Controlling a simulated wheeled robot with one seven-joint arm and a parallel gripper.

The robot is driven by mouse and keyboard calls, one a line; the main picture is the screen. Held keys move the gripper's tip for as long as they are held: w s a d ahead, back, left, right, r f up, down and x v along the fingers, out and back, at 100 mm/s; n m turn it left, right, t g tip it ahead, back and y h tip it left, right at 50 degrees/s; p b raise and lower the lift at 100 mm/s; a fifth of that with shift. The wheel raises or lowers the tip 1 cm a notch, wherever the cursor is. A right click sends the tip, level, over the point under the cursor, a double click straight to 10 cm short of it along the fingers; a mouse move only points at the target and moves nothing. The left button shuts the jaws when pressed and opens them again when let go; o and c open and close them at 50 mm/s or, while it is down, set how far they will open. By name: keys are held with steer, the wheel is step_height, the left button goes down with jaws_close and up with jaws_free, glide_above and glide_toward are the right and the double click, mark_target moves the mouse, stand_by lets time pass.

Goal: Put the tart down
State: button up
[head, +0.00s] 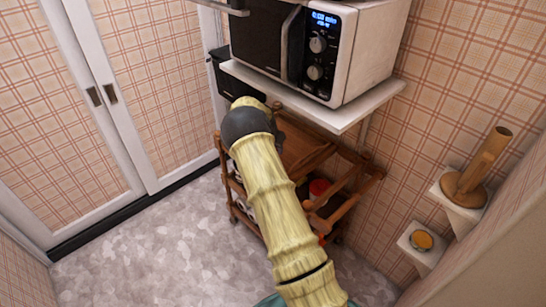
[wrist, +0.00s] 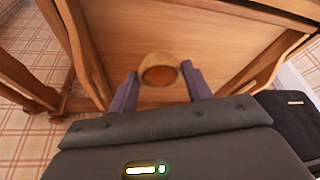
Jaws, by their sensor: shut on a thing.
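My gripper (wrist: 160,84) is shut on the tart (wrist: 159,74), a small round thing with a pale brown rim and an orange-red filling. The wrist view shows the tart between the two dark fingertips, in front of the brown wooden surface of the cart (wrist: 215,45). I cannot tell whether the tart touches that wood. In the head view my arm reaches over the wooden cart (head: 302,150), and it hides the tart and most of the gripper.
A microwave (head: 318,45) stands on a white wall shelf (head: 350,113) close above the cart. Small wall shelves at right hold a wooden stand (head: 483,170) and a round orange-topped item (head: 421,240). A red-topped item (head: 319,187) is lower in the cart. Floor at left is clear.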

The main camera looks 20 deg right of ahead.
steer(key=shift+d+f, duration=0.15)
steer(key=shift+f, duration=1.05)
steer(key=shift+d+f, duration=0.1)
steer(key=shift+f, duration=1.1)
steer(key=shift+f+b, duration=0.15)
steer(key=shift+b, duration=0.2)
steer(key=o, duration=1.1)
steer(key=shift+c, duration=0.2)
steer(key=p+v, duration=0.1)
steer(key=v, duration=1.1)
